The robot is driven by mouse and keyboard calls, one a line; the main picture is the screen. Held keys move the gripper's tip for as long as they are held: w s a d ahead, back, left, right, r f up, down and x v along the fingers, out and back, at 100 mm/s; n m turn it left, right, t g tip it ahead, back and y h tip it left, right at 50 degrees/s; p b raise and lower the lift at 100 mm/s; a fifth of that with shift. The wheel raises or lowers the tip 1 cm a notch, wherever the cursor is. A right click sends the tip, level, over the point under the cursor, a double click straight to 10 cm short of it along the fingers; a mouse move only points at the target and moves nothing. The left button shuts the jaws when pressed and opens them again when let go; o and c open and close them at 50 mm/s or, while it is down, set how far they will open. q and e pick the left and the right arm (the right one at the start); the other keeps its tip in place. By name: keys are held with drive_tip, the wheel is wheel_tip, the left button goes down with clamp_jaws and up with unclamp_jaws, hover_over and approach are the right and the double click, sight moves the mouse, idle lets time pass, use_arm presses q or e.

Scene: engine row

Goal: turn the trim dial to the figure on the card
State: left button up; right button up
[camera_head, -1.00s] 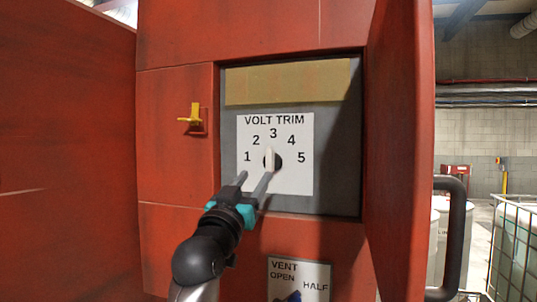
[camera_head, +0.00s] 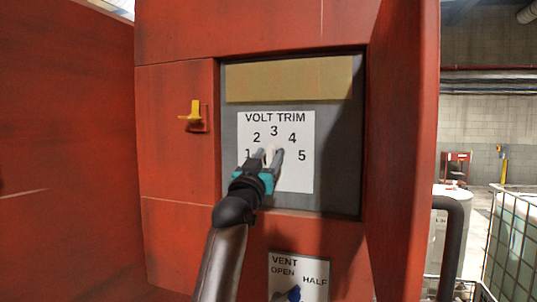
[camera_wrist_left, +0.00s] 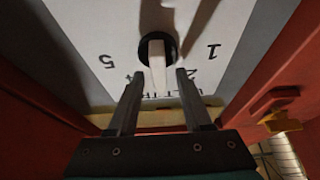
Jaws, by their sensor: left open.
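The volt trim dial has a white pointer knob (camera_head: 270,152) on a white plate (camera_head: 303,180) numbered 1 to 5. The pointer points up toward 3. My left gripper (camera_head: 267,156) is open, with one finger on each side of the knob. In the left wrist view the white knob (camera_wrist_left: 157,65) on its black disc lies between the fingertips of the left gripper (camera_wrist_left: 158,78), with gaps showing. The gripper hides part of the dial and some figures. No separate card with a figure is seen. My right gripper is not in view.
The plate sits in a grey recess (camera_head: 335,180) with a plain tan strip (camera_head: 288,82) above. A yellow latch (camera_head: 194,113) is at the left. A vent plate (camera_head: 312,268) with a blue knob is below.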

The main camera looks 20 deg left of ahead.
use_arm(q)
clamp_jaws()
idle(0.5)
